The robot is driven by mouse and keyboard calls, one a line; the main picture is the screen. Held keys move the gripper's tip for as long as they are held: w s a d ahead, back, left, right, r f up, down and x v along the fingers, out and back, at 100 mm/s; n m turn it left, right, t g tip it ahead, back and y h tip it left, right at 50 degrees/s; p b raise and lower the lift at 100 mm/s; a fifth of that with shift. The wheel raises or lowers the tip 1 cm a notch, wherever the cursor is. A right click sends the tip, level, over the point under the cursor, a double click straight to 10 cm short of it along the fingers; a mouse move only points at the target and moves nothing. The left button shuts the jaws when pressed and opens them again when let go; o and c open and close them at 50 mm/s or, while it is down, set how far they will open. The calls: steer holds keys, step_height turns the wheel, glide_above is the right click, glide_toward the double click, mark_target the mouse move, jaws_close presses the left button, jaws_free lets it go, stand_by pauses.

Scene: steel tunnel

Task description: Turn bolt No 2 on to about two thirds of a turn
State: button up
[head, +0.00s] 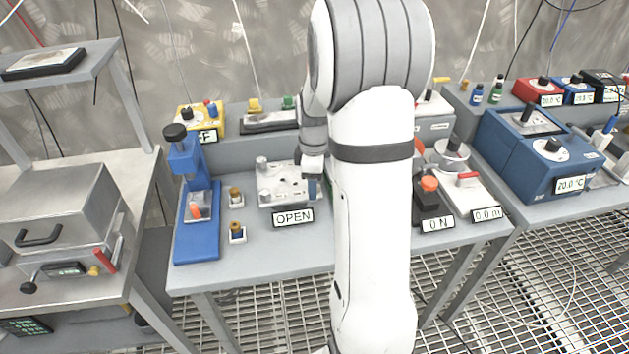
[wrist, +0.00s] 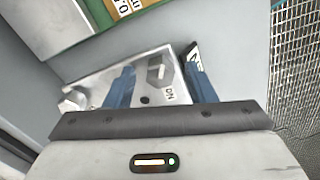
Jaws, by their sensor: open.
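A pale metal block with bolts (head: 280,186) sits on the grey bench, behind a sign reading OPEN. In the wrist view, a hex bolt head (wrist: 160,70) stands on the block's plate (wrist: 106,84). A small label beside it (wrist: 169,96) reads like "No", its number not legible. A second bolt (wrist: 74,99) is at the plate's left corner. My gripper (wrist: 159,80) is open, its two blue fingers on either side of the hex head, with gaps visible. In the head view my gripper (head: 313,186) is at the block's right end, mostly hidden by my arm.
A blue press (head: 195,205) and two small bolt holders (head: 237,233) stand left of the block. A button box (head: 430,200) showing 0 N is to the right. A yellow box (head: 198,119) is behind. The bench front is clear.

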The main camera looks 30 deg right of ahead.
steer(key=shift+c, duration=0.2)
steer(key=c, duration=0.9)
steer(key=shift+c, duration=0.2)
steer(key=shift+m, duration=0.3)
